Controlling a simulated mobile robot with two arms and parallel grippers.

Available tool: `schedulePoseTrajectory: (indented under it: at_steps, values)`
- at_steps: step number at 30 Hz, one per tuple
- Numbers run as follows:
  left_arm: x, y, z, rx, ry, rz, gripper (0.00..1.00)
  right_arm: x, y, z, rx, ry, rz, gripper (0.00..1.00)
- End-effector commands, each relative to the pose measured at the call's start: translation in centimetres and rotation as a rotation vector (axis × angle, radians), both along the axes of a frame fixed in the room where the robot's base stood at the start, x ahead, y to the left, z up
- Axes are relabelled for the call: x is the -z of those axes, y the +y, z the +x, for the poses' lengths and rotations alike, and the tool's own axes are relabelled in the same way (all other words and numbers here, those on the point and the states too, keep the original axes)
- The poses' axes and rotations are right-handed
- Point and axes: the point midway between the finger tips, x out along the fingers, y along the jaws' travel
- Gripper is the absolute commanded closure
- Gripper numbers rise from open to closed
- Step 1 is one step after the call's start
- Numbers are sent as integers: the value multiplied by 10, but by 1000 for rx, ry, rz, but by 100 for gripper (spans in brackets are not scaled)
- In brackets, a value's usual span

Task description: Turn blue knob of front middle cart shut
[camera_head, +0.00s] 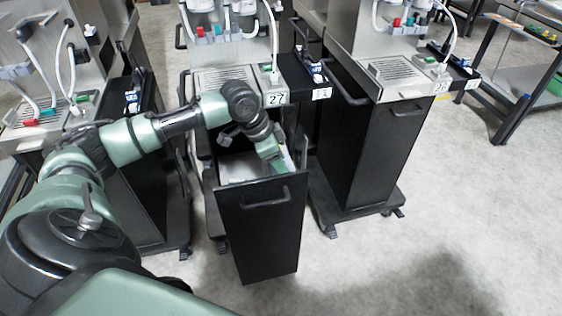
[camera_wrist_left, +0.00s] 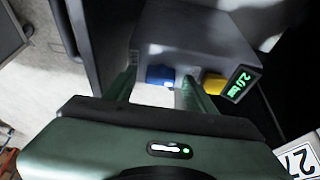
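In the left wrist view the blue knob (camera_wrist_left: 158,74) is on the front of a grey box (camera_wrist_left: 195,38), left of a yellow knob (camera_wrist_left: 213,83) and a green-lit display (camera_wrist_left: 239,83). My left gripper (camera_wrist_left: 157,84) is open, its two green fingers apart with the blue knob showing between their tips. I cannot tell whether they touch it. In the head view my left gripper (camera_head: 280,165) reaches down into the opened compartment of the front middle cart (camera_head: 225,75), labelled 27. The knobs are hidden there. My right gripper is not in view.
The middle cart's black front panel with handle (camera_head: 260,235) is pulled out toward me. Similar carts stand to the left (camera_head: 140,195) and right (camera_head: 365,150). A metal table (camera_head: 530,70) is at the far right. The floor at lower right is clear.

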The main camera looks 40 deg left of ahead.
Motion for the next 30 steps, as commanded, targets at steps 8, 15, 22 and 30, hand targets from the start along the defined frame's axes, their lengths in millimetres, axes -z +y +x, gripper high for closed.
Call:
schedulePoseTrajectory:
  at_steps: [8, 15, 22, 30]
  values:
    - [0, 0, 0, 0, 0, 0, 100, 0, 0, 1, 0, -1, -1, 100]
    - [-2, 0, 0, 33, 1, -1, 100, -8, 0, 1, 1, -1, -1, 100]
    - [-5, 1, 1, 158, 3, -3, 100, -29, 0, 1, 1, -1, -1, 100]
    - [-4, 1, 3, 398, 3, -4, 100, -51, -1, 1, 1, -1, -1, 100]
